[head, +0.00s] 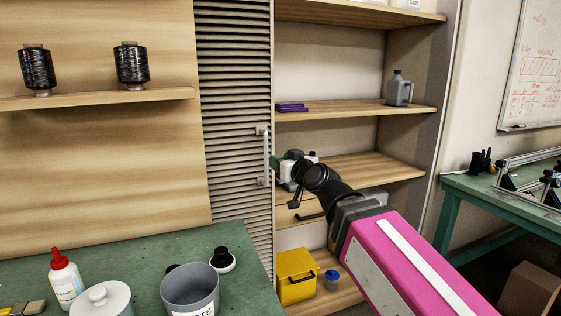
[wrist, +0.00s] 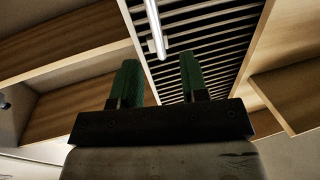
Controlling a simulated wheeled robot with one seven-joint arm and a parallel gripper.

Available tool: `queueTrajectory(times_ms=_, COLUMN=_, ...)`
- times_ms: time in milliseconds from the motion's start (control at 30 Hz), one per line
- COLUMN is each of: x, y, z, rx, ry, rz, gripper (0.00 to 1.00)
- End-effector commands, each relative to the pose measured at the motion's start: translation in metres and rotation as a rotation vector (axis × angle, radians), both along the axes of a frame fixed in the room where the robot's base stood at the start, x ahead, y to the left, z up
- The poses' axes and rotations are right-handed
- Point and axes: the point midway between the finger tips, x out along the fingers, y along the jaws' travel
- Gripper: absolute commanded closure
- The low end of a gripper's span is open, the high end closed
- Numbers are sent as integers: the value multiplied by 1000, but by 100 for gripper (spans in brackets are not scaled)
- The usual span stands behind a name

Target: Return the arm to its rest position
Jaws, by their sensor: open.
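My arm, with a pink link, reaches from the lower right of the head view toward the shelf unit. My gripper (head: 276,161) is at the arm's far end, beside the vertical handle (head: 265,158) of the slatted shutter (head: 236,110). In the wrist view my gripper (wrist: 158,72) shows two green fingers spread apart with nothing between them. The pale handle bar (wrist: 154,22) stands beyond the fingertips, in line with the gap. I cannot tell how far it is from them.
The open shelves hold a grey jug (head: 399,88) and purple items (head: 292,107). A yellow bin (head: 296,276) stands below. The green bench (head: 120,262) carries a grey bucket (head: 190,291), a white bottle (head: 65,280) and other items. Another green table (head: 462,190) is at right.

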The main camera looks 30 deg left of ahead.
Motion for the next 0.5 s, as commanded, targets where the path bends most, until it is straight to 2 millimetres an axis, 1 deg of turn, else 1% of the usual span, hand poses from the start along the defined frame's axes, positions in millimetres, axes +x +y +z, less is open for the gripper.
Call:
queueTrajectory(times_ms=233, x=0, y=0, z=0, rx=0, ry=0, rz=0, gripper=59)
queueTrajectory(times_ms=333, x=6, y=-3, z=-6, rx=-12, ry=7, rz=-6, gripper=59)
queueTrajectory(times_ms=433, x=23, y=-14, z=-23, rx=-51, ry=32, rz=-24, gripper=59)
queueTrajectory(times_ms=467, x=30, y=-19, z=-32, rx=-68, ry=45, rz=-32, gripper=59)
queueTrajectory(times_ms=500, x=41, y=-26, z=-44, rx=-94, ry=64, rz=-45, gripper=59)
